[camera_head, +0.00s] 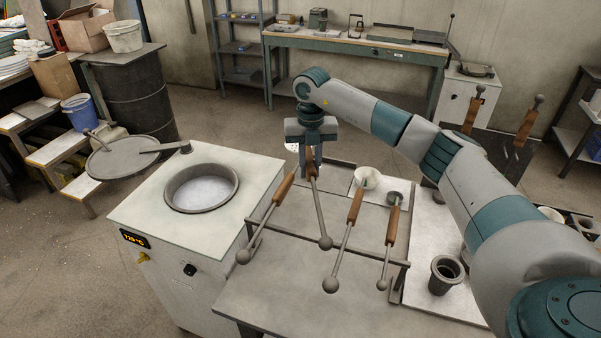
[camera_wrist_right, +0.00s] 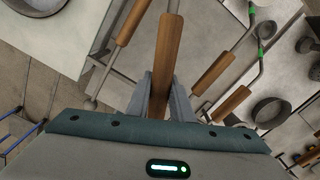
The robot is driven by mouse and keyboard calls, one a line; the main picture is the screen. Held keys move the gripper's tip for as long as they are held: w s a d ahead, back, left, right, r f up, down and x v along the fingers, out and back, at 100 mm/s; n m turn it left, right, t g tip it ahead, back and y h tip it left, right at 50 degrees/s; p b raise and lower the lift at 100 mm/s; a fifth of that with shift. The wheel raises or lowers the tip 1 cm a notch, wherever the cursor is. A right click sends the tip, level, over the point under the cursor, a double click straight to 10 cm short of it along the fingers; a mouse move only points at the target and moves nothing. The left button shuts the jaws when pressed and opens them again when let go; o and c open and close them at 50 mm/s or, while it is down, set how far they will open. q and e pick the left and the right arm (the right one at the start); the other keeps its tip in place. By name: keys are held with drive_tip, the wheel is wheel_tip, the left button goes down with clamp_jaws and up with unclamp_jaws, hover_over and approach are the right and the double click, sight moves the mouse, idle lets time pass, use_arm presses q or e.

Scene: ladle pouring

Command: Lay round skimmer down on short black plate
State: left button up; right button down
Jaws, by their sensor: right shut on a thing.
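My right gripper (camera_head: 311,158) is shut on the wooden handle (camera_wrist_right: 167,65) of the round skimmer, above the tool rack. A rod with a ball end (camera_head: 325,243) reaches toward me from this handle. A pale, speckled round patch (camera_head: 292,146) beside the gripper looks like the skimmer's disc, partly hidden by the gripper. Dark upright panels (camera_head: 500,146) stand at the right behind my arm, with wooden handles (camera_head: 527,121) sticking up by them. I cannot tell which dark surface is the short black plate. My left gripper is not in view.
Other wooden-handled tools (camera_head: 354,204) lie on the rack bar (camera_head: 400,262) on both sides. The furnace (camera_head: 202,187) with a round opening stands at left, its lid (camera_head: 122,158) swung aside. A dark cup (camera_head: 446,272) stands at right. The table front (camera_head: 300,300) is clear.

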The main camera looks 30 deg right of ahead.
drive_tip(key=w+d+f+m, duration=0.1)
drive_tip(key=d+f+m, duration=0.2)
drive_tip(key=f+m, duration=0.2)
drive_tip(key=shift+d+f, duration=0.25)
drive_tip(key=shift+f, duration=0.5)
drive_tip(key=shift+f, duration=0.25)
wheel_tip(320, 180, down, 8)
drive_tip(key=b, duration=0.4)
drive_tip(key=shift+b, duration=0.3)
drive_tip(key=shift+f, duration=0.2)
idle(0.8)
drive_tip(key=c, duration=1.5)
unclamp_jaws()
drive_tip(key=shift+s, duration=0.1)
